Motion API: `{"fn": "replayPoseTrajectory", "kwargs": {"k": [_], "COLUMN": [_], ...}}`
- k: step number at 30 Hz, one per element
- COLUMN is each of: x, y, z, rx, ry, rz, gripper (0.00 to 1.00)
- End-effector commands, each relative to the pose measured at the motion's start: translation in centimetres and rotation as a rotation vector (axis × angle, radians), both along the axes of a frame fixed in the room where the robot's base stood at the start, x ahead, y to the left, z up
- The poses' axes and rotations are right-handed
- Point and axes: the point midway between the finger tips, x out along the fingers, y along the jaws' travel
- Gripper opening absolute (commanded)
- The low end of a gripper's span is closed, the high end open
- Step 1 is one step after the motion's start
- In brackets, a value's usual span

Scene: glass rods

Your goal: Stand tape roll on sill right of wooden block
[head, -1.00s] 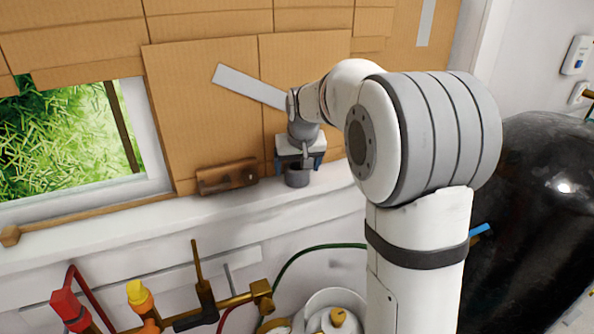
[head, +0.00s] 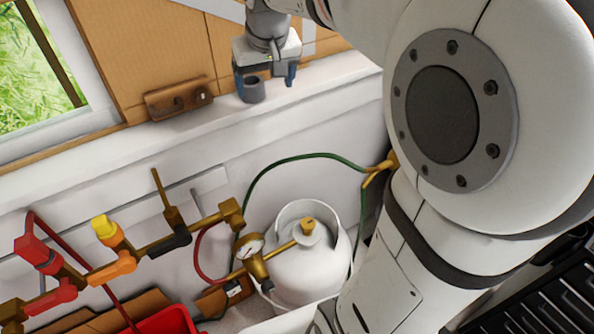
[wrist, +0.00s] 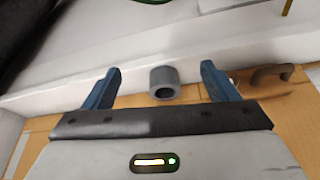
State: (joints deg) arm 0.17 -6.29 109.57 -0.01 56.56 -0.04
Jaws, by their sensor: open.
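The grey tape roll (head: 254,92) is a short hollow cylinder on the white sill (head: 330,85). It stands right of the brown wooden block (head: 178,100), with a small gap between them. My gripper (head: 265,86) is at the roll, its blue fingers spread. In the wrist view the gripper (wrist: 160,69) has a finger on each side of the roll (wrist: 163,76), with clear gaps on both sides. The roll's dark hole shows there. The wooden block (wrist: 272,76) lies beyond the right finger in that view.
A cardboard-covered wall (head: 150,50) rises behind the sill, with a window (head: 35,80) at left. Below stand a white gas tank (head: 305,262), a green hose (head: 290,160) and brass pipework with coloured valves (head: 110,230). The sill right of the roll is bare.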

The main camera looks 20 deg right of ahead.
Motion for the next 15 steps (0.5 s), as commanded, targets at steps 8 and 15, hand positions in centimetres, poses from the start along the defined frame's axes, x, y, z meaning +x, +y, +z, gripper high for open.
{"fn": "replayPoseTrajectory", "kwargs": {"k": [8, 15], "x": [-14.5, -19.2], "y": [0.0, 0.0], "z": [-7.0, -10.3], "rx": [0.0, 0.0], "ry": [0.059, 0.082], "rz": [-0.001, -0.001], "gripper": [0.8, 0.8]}}
